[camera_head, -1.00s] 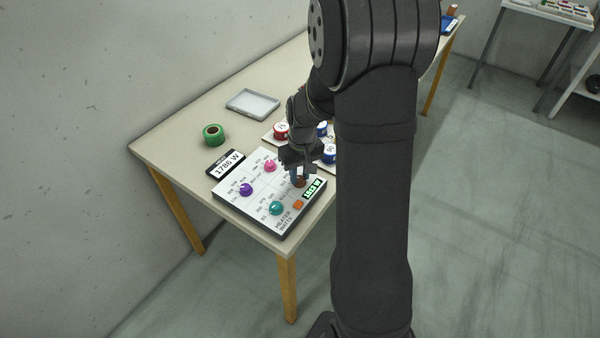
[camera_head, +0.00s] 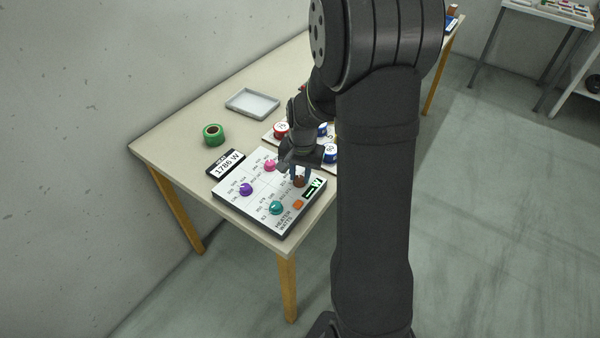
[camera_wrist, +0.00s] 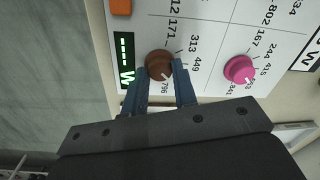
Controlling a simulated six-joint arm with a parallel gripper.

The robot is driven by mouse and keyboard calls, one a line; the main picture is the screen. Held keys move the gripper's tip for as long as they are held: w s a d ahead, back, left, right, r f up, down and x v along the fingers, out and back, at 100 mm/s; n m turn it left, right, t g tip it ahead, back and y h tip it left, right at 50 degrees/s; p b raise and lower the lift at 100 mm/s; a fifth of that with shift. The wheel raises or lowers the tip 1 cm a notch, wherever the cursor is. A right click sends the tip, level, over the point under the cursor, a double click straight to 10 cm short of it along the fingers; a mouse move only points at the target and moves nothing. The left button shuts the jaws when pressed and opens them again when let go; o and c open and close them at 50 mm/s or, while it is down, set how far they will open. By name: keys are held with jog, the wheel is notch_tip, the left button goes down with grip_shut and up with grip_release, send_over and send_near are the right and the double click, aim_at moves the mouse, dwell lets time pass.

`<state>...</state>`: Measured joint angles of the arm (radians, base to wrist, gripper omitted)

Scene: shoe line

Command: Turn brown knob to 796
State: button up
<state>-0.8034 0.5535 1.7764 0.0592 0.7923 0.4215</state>
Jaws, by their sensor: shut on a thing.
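The brown knob (camera_head: 299,182) is on the white heater-watts panel (camera_head: 232,200), near its right edge. In the wrist view the brown knob (camera_wrist: 157,64) sits between my two blue fingertips. My gripper (camera_wrist: 161,72) is shut on it; in the head view my gripper (camera_head: 300,174) reaches down over the panel's right side. The knob's white pointer line slants to the lower right, toward the side where 796 is printed just below the knob. 449 and 313 are printed to its right, with 171 above. The green display (camera_wrist: 124,60) beside the knob shows dashes and W.
Pink (camera_head: 270,166), purple (camera_head: 246,189) and teal (camera_head: 276,208) knobs and an orange button (camera_head: 298,204) share the panel. A 1786 W sign (camera_head: 226,164) stands behind. Green tape (camera_head: 213,134) and a grey tray (camera_head: 252,103) lie farther back.

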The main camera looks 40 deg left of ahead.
aim_at(302, 180)
jog(key=m, duration=0.3)
jog(key=shift+m, duration=2.2)
jog(key=shift+r, duration=0.1)
jog(key=o, duration=1)
notch_tip(302, 180, up, 17)
jog(key=shift+s+d+r, duration=0.15)
jog(key=shift+d, duration=0.25)
